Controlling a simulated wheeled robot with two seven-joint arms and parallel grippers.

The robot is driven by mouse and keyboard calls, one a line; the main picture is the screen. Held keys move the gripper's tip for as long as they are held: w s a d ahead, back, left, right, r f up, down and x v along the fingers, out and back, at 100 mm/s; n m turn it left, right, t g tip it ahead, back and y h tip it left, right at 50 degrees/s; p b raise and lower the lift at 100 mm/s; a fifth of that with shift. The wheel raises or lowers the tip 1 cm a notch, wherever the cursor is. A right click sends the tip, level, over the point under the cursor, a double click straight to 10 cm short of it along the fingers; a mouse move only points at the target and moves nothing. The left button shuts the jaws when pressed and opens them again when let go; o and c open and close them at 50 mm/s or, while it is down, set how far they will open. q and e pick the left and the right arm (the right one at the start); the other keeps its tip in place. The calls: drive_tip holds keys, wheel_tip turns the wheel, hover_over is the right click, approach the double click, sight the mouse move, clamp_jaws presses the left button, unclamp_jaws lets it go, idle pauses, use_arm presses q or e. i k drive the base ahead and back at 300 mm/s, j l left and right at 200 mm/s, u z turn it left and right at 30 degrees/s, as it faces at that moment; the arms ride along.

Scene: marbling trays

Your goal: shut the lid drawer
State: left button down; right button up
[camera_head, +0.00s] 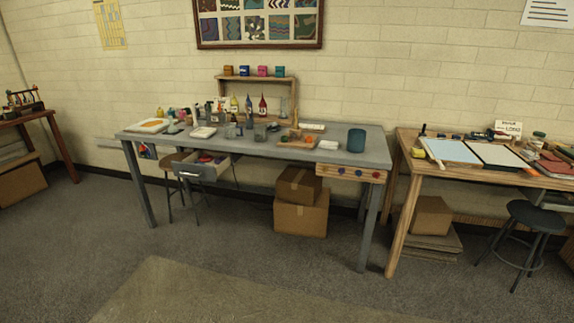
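A drawer (196,173) under the left part of the long grey table (270,147) stands pulled out toward me. Its front is grey, and small coloured round things, perhaps lids, lie inside it. A stool (183,190) stands at or just behind the drawer front, partly hidden. A wooden unit (350,173) with blue and red round spots hangs under the table's right end; I cannot tell whether it is a drawer. Neither of my grippers is in view.
Bottles, jars, trays and a teal cylinder (356,140) crowd the grey table. Cardboard boxes (301,213) sit beneath it. A wooden table (460,180) stands right, with a dark stool (533,220). The grey floor before the grey table is clear, with a beige mat (220,295).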

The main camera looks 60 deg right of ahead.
sight(185, 167)
drive_tip(key=z, duration=1.1)
drive_tip(key=i, duration=0.2)
